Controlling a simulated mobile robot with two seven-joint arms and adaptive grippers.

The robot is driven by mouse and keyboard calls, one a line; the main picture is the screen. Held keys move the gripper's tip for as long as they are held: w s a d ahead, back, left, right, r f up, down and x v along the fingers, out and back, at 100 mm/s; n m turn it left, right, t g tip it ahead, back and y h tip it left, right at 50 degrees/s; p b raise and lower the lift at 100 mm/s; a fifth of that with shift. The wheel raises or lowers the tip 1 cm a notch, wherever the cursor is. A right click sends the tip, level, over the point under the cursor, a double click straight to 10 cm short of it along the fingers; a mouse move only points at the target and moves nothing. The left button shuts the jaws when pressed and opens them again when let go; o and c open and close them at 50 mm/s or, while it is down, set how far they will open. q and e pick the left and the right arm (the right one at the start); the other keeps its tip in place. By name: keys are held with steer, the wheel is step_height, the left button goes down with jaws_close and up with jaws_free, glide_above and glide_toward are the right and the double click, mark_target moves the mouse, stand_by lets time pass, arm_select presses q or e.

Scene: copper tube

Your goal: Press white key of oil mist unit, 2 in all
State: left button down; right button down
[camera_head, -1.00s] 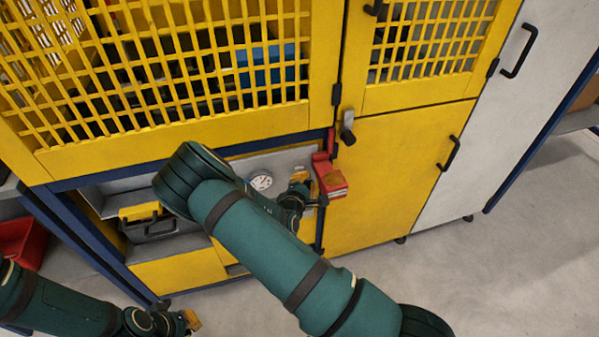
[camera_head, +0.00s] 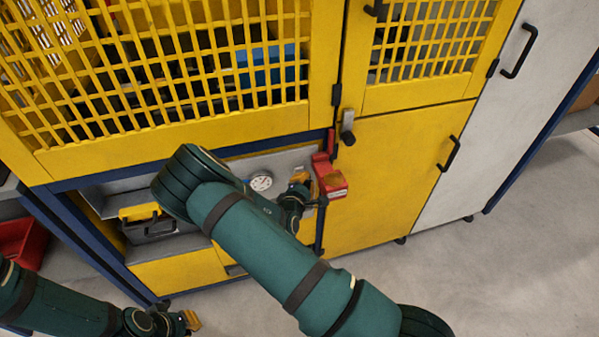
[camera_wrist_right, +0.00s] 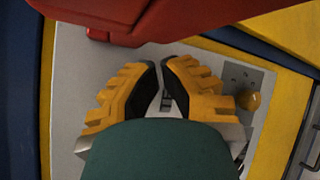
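My right gripper (camera_head: 301,180) is at the grey recessed panel under the yellow mesh guard, beside a round white gauge (camera_head: 261,181). In the right wrist view its yellow fingers with black pads (camera_wrist_right: 162,72) have their tips together, with a narrow gap lower down. Nothing is clearly held; a small dark and grey detail shows through the gap. The fingers are in front of the grey panel (camera_wrist_right: 70,75). I cannot make out a white key; the fingers and wrist cover part of the panel. My left gripper (camera_head: 192,320) is low at the left, mostly hidden by its wrist.
A red box-like part (camera_head: 329,178) sticks out close to my right gripper; it also shows at the top of the right wrist view (camera_wrist_right: 190,18). A yellow knob (camera_wrist_right: 248,100) is on a small plate right of the fingers. A yellow-and-black case (camera_head: 148,222) stands in the recess.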

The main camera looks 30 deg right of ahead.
steer(key=shift+s+a, duration=0.1)
steer(key=shift+s, duration=0.4)
steer(key=shift+s+a+p, duration=0.15)
steer(key=shift+s+a, duration=0.05)
steer(key=shift+s, duration=0.6)
steer(key=shift+s+a+p, duration=0.2)
steer(key=shift+s, duration=0.65)
steer(key=shift+s+a+p, duration=0.15)
steer(key=shift+s+a, duration=0.05)
steer(key=shift+s, duration=0.6)
steer(key=s+a+f+m+g+y, duration=0.6)
steer(key=s+a+f+m+y, duration=0.3)
steer(key=f, duration=0.3)
steer(key=s+a+r+m+g+y, duration=0.1)
steer(key=s+a+r+m+y, duration=0.1)
steer(key=a, duration=0.4)
steer(key=s+a+r+m+g+y, duration=0.1)
steer(key=s+a+r+m+y, duration=0.2)
steer(key=a, duration=0.4)
steer(key=shift+s+a+r+m+y, duration=0.25)
steer(key=shift+s+r+m+y, duration=0.1)
steer(key=shift+r+m+y, duration=0.45)
